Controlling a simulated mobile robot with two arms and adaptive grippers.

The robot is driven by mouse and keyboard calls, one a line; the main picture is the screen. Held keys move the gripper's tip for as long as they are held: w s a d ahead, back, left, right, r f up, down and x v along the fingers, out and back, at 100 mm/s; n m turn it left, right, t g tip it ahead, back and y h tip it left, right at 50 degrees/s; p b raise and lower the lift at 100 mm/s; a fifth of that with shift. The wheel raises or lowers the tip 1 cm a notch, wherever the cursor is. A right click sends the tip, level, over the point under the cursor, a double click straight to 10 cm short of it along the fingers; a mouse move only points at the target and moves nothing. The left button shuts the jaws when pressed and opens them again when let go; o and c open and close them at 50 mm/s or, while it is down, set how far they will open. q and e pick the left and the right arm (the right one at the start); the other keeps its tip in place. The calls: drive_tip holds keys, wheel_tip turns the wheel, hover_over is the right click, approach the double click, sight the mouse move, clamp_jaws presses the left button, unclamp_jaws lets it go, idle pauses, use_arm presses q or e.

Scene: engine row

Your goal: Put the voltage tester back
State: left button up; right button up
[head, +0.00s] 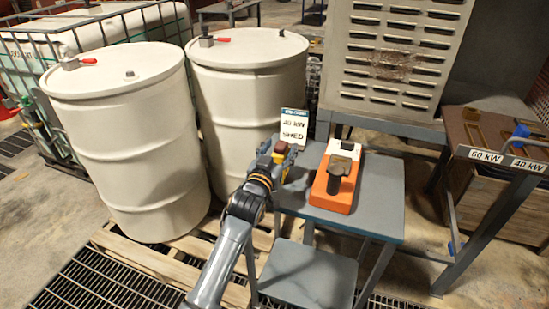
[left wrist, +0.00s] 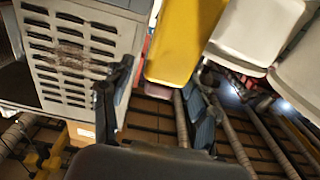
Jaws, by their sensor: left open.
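My left gripper (head: 281,160) is open at the left edge of a small grey table (head: 385,200). A small yellow thing with a reddish-brown top (head: 281,151), which may be the voltage tester, shows at its fingers. In the left wrist view the yellow thing (left wrist: 185,40) is large, just beyond the two spread fingers (left wrist: 157,100). I cannot tell if they touch it. An orange and white case (head: 331,194) with a dark piece (head: 342,165) on top lies on the table, right of the gripper. My right gripper is not in view.
A white sign (head: 293,126) stands at the table's back left corner. Two cream drums (head: 135,150) stand left on a wooden pallet (head: 165,264). A vented grey cabinet (head: 390,60) is behind the table. A rack labelled 60 kW and 40 kW (head: 500,160) is right. The table's front right is clear.

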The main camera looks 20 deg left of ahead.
use_arm(q)
drive_tip(key=s, duration=1.2)
drive_tip(key=shift+a+b, duration=0.15)
drive_tip(key=shift+b, duration=0.3)
